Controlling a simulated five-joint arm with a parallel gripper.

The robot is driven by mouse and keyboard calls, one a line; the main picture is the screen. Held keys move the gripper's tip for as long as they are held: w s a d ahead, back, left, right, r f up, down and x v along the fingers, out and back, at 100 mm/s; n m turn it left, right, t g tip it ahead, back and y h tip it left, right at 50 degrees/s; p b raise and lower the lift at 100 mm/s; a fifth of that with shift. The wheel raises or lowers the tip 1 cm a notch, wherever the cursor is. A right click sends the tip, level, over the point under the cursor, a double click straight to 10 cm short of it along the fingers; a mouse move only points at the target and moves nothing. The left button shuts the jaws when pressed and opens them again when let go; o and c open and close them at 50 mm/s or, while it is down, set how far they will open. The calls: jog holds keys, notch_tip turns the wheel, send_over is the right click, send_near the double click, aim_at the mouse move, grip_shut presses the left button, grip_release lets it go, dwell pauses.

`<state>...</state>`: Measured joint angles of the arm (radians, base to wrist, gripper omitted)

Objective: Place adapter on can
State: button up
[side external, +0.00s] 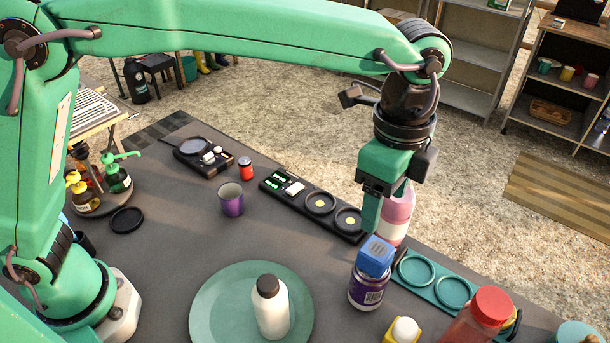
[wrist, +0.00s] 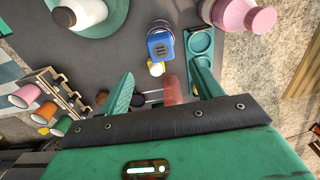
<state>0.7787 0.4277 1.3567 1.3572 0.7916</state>
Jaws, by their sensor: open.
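A blue block with a dark marking, probably the adapter (side external: 376,255), appears to sit on a purple can with a barcode label (side external: 366,291). The blue block also shows in the wrist view (wrist: 160,48), with part of the purple can (wrist: 160,25) beyond it. Whether the block is fully seated cannot be told. My gripper (side external: 374,218) is above the block, apart from it. In the wrist view my gripper (wrist: 162,85) has its two green fingers spread, with nothing held. In the side view one finger is plain; the other is hard to make out.
A pink bottle (side external: 397,213) stands close behind my gripper. A teal holder with round recesses (side external: 415,270) and a red-lidded jar (side external: 490,305) are to the right. A green plate (side external: 215,310) holds a white bottle (side external: 271,310).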

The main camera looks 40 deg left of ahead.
dwell(0.3)
jog(key=s+a+r+n+t+h, duration=0.1)
jog(key=a+r+n, duration=0.25)
jog(key=a, duration=0.65)
jog(key=s+a+r+n+t, duration=0.15)
jog(key=a+n, duration=0.35)
jog(key=a, duration=0.5)
jog(key=s+a+f+n+t, duration=0.1)
jog(key=s+a+f+n, duration=0.1)
jog(key=s+a+n, duration=0.2)
jog(key=s+a+f+n+t+y, duration=0.1)
jog(key=s+a+n, duration=0.4)
jog(key=a, duration=0.6)
jog(key=shift+s+a+f+t, duration=0.25)
jog(key=shift+s+f+t, duration=0.4)
jog(key=shift+s, duration=0.4)
